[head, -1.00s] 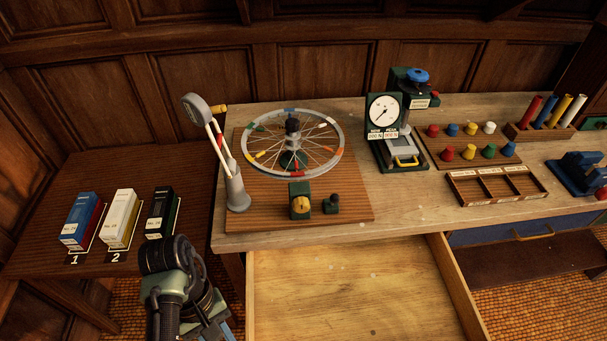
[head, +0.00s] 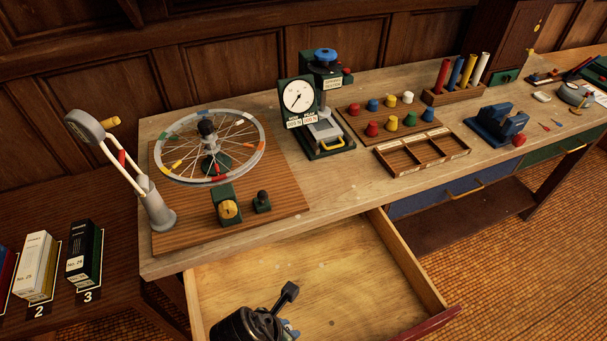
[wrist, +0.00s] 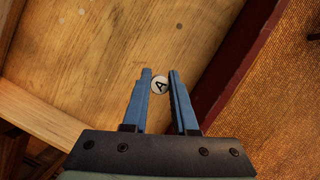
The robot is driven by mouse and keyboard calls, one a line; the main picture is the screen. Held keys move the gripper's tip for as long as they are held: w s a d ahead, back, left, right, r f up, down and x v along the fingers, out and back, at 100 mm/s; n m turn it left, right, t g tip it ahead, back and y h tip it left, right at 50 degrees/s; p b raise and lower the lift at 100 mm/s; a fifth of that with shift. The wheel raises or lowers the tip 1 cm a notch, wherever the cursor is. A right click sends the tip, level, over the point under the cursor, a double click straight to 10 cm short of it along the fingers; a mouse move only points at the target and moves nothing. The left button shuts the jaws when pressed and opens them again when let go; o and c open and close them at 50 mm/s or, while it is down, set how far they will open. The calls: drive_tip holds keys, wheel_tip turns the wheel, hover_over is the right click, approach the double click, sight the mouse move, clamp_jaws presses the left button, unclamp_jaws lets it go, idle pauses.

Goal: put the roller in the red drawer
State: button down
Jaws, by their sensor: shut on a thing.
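The red drawer (head: 428,326) is pulled out below the bench, with its red front at the lower right and a bare wooden floor inside. In the wrist view, my gripper (wrist: 160,76) has its blue fingers shut on a small white round piece marked "A", which looks like the end of the roller (wrist: 160,86). The rest of the roller is hidden from me. The gripper is over the open drawer, with the red front (wrist: 236,68) on the right. In the head view, the end of my arm is at the bottom edge and the roller cannot be made out.
The bench (head: 350,185) holds a spoked wheel (head: 210,147), a dial press (head: 300,95), coloured pegs and a divided tray (head: 422,152). The blue drawer (head: 430,198) and green drawer (head: 550,150) are shut. Numbered boxes (head: 84,255) stand at the left.

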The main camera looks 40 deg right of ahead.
drive_tip(key=shift+n+t, duration=0.3)
drive_tip(key=shift+n, duration=0.6)
drive_tip(key=f, duration=0.2)
drive_tip(key=a+f, duration=0.1)
drive_tip(key=f, duration=0.1)
drive_tip(key=s+f, duration=0.1)
drive_tip(key=f, duration=0.2)
drive_tip(key=shift+a+b, duration=0.35)
drive_tip(key=shift+b, duration=0.05)
drive_tip(key=shift+f+b, duration=0.35)
drive_tip(key=shift+f, duration=1.8)
drive_tip(key=shift+f, duration=0.15)
drive_tip(key=c, duration=0.7)
unclamp_jaws()
